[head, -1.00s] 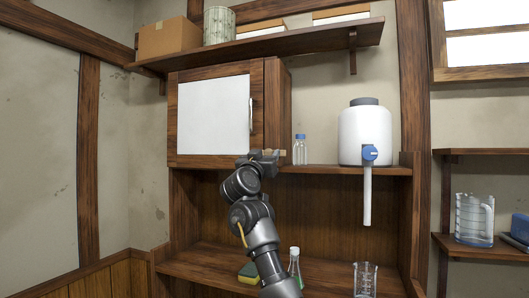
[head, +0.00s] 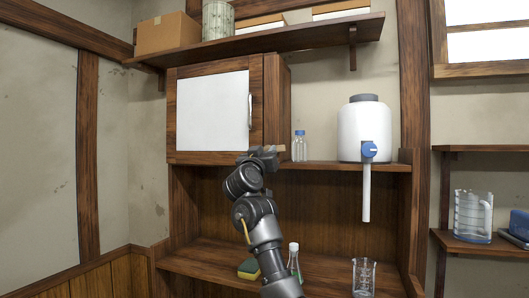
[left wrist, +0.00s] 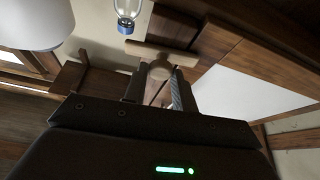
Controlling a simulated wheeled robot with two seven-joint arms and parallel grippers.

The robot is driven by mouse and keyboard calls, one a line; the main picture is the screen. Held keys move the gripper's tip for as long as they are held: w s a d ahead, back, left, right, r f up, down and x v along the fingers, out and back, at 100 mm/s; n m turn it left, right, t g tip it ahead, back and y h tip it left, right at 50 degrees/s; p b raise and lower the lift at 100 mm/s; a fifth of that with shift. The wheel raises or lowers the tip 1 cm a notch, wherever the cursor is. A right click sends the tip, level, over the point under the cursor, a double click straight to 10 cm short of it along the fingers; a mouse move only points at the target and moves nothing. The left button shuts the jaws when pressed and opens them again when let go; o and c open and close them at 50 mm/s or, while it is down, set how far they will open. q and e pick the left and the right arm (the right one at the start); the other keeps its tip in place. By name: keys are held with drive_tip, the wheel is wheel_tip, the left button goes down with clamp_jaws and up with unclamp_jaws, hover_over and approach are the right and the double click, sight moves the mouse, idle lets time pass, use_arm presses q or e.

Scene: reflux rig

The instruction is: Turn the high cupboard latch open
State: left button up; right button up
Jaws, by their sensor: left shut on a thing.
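The high cupboard (head: 270,110) has a wooden frame, a white door panel (head: 212,112) and a metal handle (head: 250,112). Its door looks closed. My left gripper (head: 264,152) is at the cupboard's lower right corner, by the door's bottom edge. In the left wrist view, the wooden latch (left wrist: 160,53) is a crossbar with a round hub, right in front of the gripper. My left gripper is shut on the latch; one ridged finger (left wrist: 175,92) shows beside the hub. In the head view the gripper mostly hides the latch. My right gripper is not in view.
A small blue-capped bottle (head: 299,147) stands close right of the gripper, on the shelf with a white dispenser tank (head: 364,132). A shelf with boxes (head: 167,33) hangs above.

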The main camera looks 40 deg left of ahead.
use_arm(q)
drive_tip(key=n+g+y+p, duration=0.1)
drive_tip(key=n, duration=0.3)
drive_tip(key=n+g+y+p, duration=0.1)
drive_tip(key=n+p, duration=0.1)
drive_tip(key=n, duration=0.2)
drive_tip(key=n+g+y+p, duration=0.1)
drive_tip(key=n+g+y, duration=0.1)
drive_tip(key=n, duration=0.2)
drive_tip(key=shift+w+d+r+p, duration=0.1)
drive_tip(key=shift+d+r+p, duration=0.1)
drive_tip(key=shift+p, duration=0.2)
drive_tip(key=n+g+p, duration=0.1)
drive_tip(key=n+g, duration=0.1)
drive_tip(key=n, duration=0.3)
drive_tip(key=shift+p, duration=0.4)
drive_tip(key=shift+n+g+p, duration=0.45)
drive_tip(key=shift+n+g, duration=0.25)
drive_tip(key=shift+n, duration=1.1)
drive_tip(key=o, duration=0.8)
drive_tip(key=shift+o, duration=0.9)
